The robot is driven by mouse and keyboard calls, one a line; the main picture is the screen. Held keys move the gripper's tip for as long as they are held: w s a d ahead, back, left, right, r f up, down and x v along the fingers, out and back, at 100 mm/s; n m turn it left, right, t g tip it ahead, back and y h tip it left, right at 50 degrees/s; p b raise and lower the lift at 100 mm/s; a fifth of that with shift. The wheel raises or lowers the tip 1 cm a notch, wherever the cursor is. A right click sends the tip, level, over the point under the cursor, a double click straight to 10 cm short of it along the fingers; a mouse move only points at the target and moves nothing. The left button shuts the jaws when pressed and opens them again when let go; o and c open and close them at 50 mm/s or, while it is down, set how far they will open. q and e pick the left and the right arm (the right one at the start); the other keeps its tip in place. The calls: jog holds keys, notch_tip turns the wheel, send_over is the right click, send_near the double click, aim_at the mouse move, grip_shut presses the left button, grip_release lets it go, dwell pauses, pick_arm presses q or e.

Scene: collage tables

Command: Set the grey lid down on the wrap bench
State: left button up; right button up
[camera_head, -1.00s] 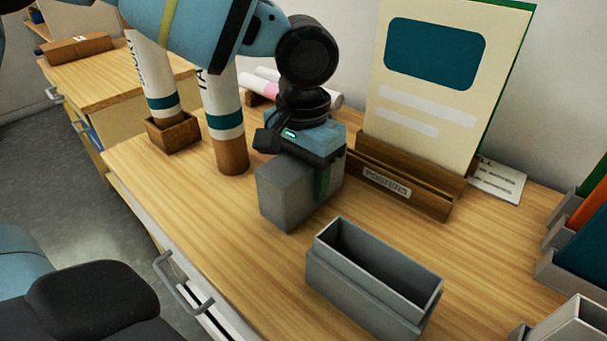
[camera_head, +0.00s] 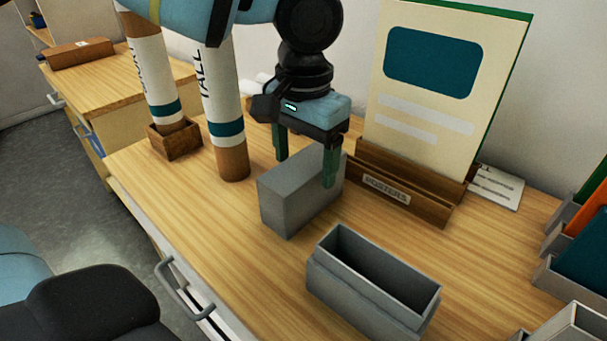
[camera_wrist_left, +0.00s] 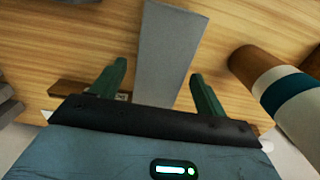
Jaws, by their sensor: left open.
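The grey lid (camera_head: 301,190) is a plain grey block standing on the light wood top of the wrap bench (camera_head: 235,258). In the left wrist view the lid (camera_wrist_left: 172,45) lies between and beyond the fingertips. My left gripper (camera_head: 305,170) is open above the lid, its green fingers apart on either side of it. It also shows in the left wrist view (camera_wrist_left: 160,78). An open grey box (camera_head: 365,290) stands on the bench in front of the lid, apart from it. My right gripper is not in view.
Two tall tubes (camera_head: 225,125) stand left of the lid, one in a wooden holder (camera_head: 175,143). A wooden poster stand (camera_head: 405,198) holds a large poster (camera_head: 430,100) behind. Grey holders with coloured sheets (camera_head: 580,272) stand at right. Bench front-left is clear.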

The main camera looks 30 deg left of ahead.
pick_arm(q)
notch_tip(320, 180, up, 7)
jog(key=shift+p, duration=0.35)
